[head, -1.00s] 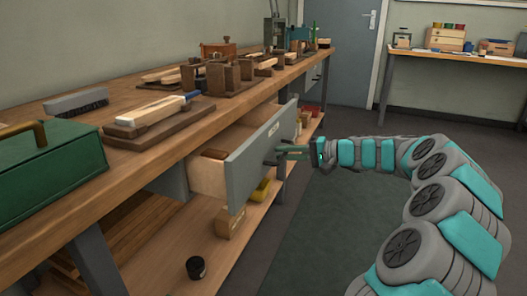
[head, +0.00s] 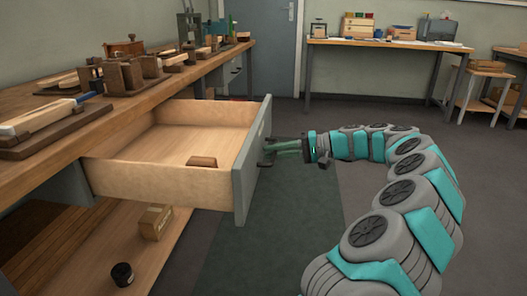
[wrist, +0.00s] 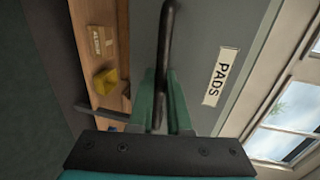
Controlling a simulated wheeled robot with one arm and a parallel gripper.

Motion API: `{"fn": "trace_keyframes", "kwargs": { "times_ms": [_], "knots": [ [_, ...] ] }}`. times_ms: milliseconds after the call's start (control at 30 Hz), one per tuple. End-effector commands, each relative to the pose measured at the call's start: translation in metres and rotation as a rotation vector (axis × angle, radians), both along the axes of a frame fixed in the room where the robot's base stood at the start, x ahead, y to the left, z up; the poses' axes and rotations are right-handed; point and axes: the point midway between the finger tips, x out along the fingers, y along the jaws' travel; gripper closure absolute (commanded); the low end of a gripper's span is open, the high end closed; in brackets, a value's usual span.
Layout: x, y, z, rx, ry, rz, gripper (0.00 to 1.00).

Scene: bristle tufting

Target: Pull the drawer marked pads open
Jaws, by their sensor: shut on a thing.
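The drawer (head: 200,145) stands well out from under the workbench, and its wooden inside shows in the head view. A small brown block (head: 202,161) lies on its floor near the front. The drawer's grey front (head: 252,155) faces right; in the wrist view it bears a label reading PADS (wrist: 221,76). A dark bar handle (wrist: 166,45) runs across that front. My gripper (head: 268,152) is at the outer side of the front. In the wrist view its green fingers (wrist: 160,110) are shut on the handle.
The workbench (head: 120,118) at left carries brushes and wooden fixtures. Below, a shelf (head: 85,262) holds a cardboard box (head: 155,221) and a dark round jar (head: 122,274). A second table (head: 385,43) stands at the back. The floor right of the drawer is clear.

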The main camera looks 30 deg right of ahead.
Motion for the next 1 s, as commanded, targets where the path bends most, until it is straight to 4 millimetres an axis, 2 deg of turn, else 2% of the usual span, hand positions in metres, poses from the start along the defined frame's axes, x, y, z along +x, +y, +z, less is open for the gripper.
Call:
{"fn": "trace_keyframes", "kwargs": {
  "times_ms": [233,633,667,733,1000],
  "knots": [
    [-0.0059,-0.0093,-0.0007,-0.003,0.001,-0.002,1.00],
    [-0.0064,-0.0100,-0.0006,-0.002,0.001,-0.002,1.00],
    [-0.0065,-0.0099,-0.0005,-0.002,0.001,-0.002,0.81],
    [-0.0065,-0.0098,-0.0005,-0.002,0.001,-0.001,0.73],
    [-0.0068,-0.0100,0.0000,-0.001,0.000,-0.001,0.72]
  ]
}}
